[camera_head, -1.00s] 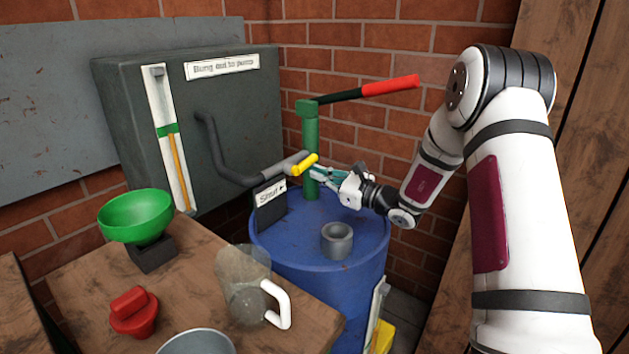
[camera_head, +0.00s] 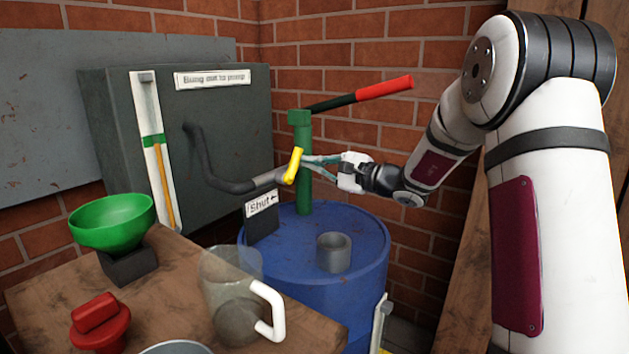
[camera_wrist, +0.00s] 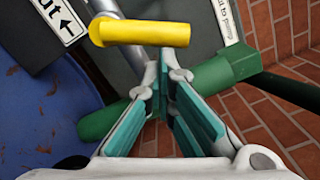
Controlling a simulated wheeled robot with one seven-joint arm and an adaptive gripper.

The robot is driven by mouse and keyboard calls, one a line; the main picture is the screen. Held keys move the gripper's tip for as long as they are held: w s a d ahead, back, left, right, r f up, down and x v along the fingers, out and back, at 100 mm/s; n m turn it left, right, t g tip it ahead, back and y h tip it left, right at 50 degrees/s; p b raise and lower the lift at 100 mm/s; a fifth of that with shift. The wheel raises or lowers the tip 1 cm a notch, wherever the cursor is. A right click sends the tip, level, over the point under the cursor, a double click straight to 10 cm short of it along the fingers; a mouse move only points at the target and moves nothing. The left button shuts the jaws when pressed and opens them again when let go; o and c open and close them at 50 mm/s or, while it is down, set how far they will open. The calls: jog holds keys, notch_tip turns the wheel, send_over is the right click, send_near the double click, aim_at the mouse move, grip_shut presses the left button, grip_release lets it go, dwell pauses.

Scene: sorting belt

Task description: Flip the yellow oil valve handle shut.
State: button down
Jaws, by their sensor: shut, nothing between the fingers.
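The yellow valve handle (camera_head: 293,166) sits at the end of the grey pipe (camera_head: 235,186), above the blue drum. It stands steeply, leaning a little to the right at its top. In the wrist view the yellow handle (camera_wrist: 145,34) lies across the picture just beyond my fingertips. My gripper (camera_head: 308,170) is at the handle's right side with its teal fingers closed together at the tips and empty. In the wrist view my gripper (camera_wrist: 166,76) overlaps the green post behind. I cannot tell whether the tips touch the handle. The "Shut" sign (camera_head: 262,208) with its arrow is below.
The green pump post (camera_head: 304,140) with its red-tipped lever (camera_head: 383,90) stands close behind my gripper. A grey collar (camera_head: 333,253) sits on the blue drum (camera_head: 320,300). A clear jug (camera_head: 230,285), green funnel (camera_head: 112,222) and red bung (camera_head: 100,322) are on the wooden bench.

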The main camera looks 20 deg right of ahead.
jog(key=shift+s+a+r+b, duration=0.3)
jog(key=shift+a+r+b, duration=0.15)
jog(key=shift+r, duration=0.1)
jog(key=shift+s+a+r+b, duration=0.25)
jog(key=shift+a+r+b, duration=0.1)
jog(key=shift+r+b, duration=0.15)
jog(key=shift+r, duration=0.1)
jog(key=s+d+p, duration=0.2)
jog(key=s+d, duration=0.4)
jog(key=d, duration=0.4)
jog(key=shift+f, duration=0.25)
jog(key=shift+s, duration=0.1)
dwell(0.3)
